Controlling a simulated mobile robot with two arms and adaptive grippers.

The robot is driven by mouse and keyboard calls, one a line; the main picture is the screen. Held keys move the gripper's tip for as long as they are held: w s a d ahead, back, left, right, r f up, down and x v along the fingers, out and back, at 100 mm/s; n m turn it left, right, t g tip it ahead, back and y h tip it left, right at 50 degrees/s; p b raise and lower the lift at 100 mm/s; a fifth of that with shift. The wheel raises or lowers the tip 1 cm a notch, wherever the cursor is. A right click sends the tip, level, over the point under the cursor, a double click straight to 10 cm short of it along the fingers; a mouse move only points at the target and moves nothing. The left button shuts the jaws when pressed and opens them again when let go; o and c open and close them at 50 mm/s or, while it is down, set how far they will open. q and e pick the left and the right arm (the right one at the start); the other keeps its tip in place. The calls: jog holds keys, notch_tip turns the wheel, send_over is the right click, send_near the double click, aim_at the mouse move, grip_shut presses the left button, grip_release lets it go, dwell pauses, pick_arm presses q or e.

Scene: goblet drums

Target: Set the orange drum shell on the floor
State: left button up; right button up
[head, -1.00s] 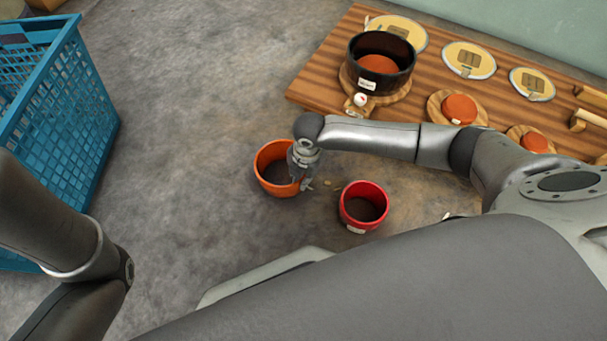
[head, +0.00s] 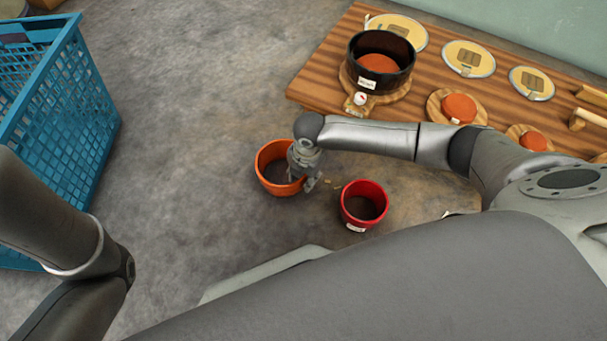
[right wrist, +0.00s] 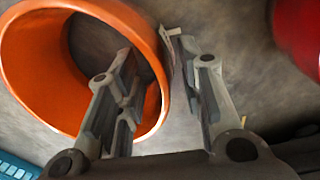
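The orange drum shell (head: 270,184) is an open ring beside the red shell, and it appears to rest on the concrete floor. It fills the left of the right wrist view (right wrist: 40,75). My right gripper (head: 301,180) is at the shell's right rim. In the right wrist view its fingers (right wrist: 153,55) are spread, one inside the ring and one outside, with the orange wall between them. Gaps show between the wall and the fingers, so the gripper looks open. My left arm shows at the left, but its gripper is out of view.
A red shell (head: 349,212) stands on the floor close to the right. A wooden bench (head: 318,82) at the upper right bears a black shell (head: 372,87), drum heads and round boards. A blue crate (head: 75,120) stands at the left. Floor between crate and orange shell is clear.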

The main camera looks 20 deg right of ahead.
notch_tip(320, 180, up, 12)
jog(key=shift+s+d, duration=0.2)
jog(key=shift+s, duration=0.2)
dwell(0.5)
